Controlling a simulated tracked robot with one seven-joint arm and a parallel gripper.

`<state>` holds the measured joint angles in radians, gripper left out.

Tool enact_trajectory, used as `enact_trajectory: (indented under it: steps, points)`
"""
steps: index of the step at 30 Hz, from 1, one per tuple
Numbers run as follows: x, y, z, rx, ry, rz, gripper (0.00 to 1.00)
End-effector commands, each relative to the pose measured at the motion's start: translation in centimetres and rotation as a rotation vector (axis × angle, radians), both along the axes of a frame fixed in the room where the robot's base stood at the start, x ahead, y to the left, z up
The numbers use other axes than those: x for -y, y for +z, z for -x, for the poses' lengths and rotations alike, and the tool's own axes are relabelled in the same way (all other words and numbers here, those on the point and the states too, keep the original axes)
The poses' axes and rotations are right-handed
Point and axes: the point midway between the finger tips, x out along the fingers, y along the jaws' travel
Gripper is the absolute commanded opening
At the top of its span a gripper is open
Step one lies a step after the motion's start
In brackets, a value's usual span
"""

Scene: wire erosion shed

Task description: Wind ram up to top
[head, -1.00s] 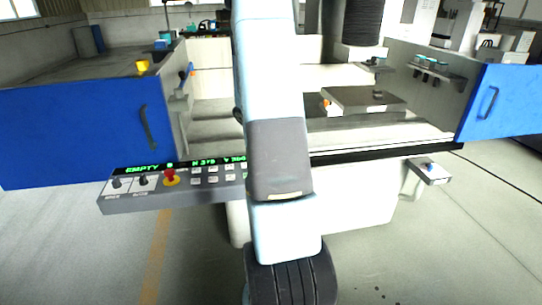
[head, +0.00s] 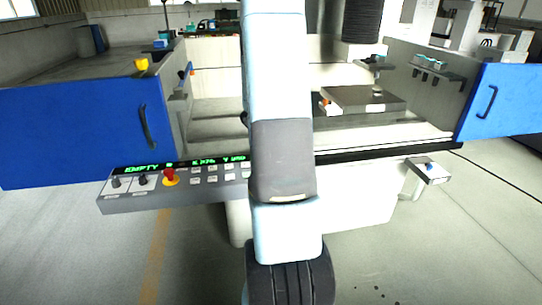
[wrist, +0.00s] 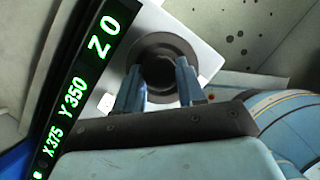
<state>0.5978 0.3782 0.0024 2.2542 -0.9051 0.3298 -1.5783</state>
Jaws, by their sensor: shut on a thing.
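The ram (head: 362,22), a dark ribbed column, stands at the upper right of the open machine tank in the head view; its top is cut off by the frame. In the wrist view a black round knob or handwheel (wrist: 165,44) sits on a pale plate beside the display. My gripper (wrist: 158,72) has its two blue-grey fingers on either side of it, shut on it. The display (wrist: 78,82) shows green digits reading X 375, Y 350 and Z 0. In the head view my arm hides the gripper and the wheel.
The control panel (head: 190,192) with a red knob crosses the front of the machine. A flat block (head: 363,99) lies in the tank at right. Blue doors stand open at left (head: 75,135) and right (head: 500,103). The floor in front is free.

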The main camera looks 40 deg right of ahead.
Motion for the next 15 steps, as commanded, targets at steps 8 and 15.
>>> enact_trajectory:
  steps: [8, 15]
  points:
    - [-0.16, 0.00, -0.19, 0.002, 0.004, -0.002, 0.09]
    - [-0.10, -0.01, -0.11, 0.002, 0.003, 0.000, 0.57]
